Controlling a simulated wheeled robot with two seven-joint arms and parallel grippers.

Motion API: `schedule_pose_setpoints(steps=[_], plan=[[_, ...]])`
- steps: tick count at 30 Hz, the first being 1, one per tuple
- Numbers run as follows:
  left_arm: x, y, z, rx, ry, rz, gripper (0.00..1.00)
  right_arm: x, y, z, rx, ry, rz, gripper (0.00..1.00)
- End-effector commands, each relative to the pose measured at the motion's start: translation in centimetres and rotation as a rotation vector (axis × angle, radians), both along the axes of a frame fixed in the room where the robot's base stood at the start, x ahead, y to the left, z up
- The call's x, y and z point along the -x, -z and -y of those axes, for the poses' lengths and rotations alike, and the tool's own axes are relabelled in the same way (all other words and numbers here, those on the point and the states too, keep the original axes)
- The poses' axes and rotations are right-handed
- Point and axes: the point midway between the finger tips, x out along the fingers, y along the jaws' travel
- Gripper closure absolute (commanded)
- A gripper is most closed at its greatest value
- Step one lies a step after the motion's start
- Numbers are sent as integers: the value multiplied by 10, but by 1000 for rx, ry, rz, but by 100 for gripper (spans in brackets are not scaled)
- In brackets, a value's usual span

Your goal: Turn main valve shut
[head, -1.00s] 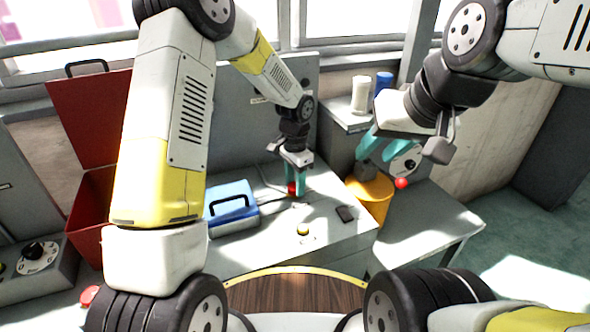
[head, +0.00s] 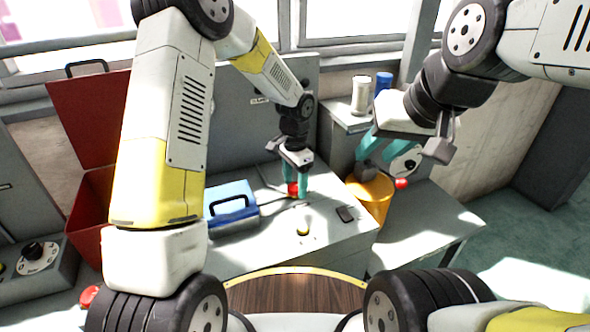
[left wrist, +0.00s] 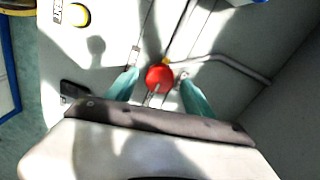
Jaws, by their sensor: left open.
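A red round knob (head: 292,189) sits on the grey cabinet top under my left gripper (head: 299,184). In the left wrist view the red knob (left wrist: 159,77) lies between the two teal fingers of my left gripper (left wrist: 158,86), which are apart with gaps on both sides. A yellow piece and a grey pipe meet beside the knob there. I cannot tell for sure that this knob is the main valve. My right gripper (head: 376,160) hangs above a yellow-orange bucket, its teal fingers spread. A white dial (head: 408,161) and another red ball (head: 401,183) show close by it.
A blue toolbox (head: 230,207) stands left of the left gripper, beside an open red box (head: 92,205). A yellow button (head: 303,229) and a small dark object (head: 345,214) are on the cabinet top. The yellow-orange bucket (head: 371,200) stands at its right. White and blue cylinders stand behind.

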Motion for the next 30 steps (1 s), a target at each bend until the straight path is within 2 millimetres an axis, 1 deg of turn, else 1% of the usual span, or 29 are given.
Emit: schedule_pose_setpoints(steps=[9, 14, 18, 30], plan=[[-1, -52, 0, 2, 0, 6, 39, 0, 0, 0, 0, 0, 0, 64], [-1, -70, 0, 2, -1, 5, 39, 0, 0, 0, 0, 0, 0, 64], [-1, -75, 0, 1, 0, 3, 39, 0, 0, 0, 0, 0, 0, 64], [-1, -75, 0, 0, -1, 1, 39, 0, 0, 0, 0, 0, 0, 64]])
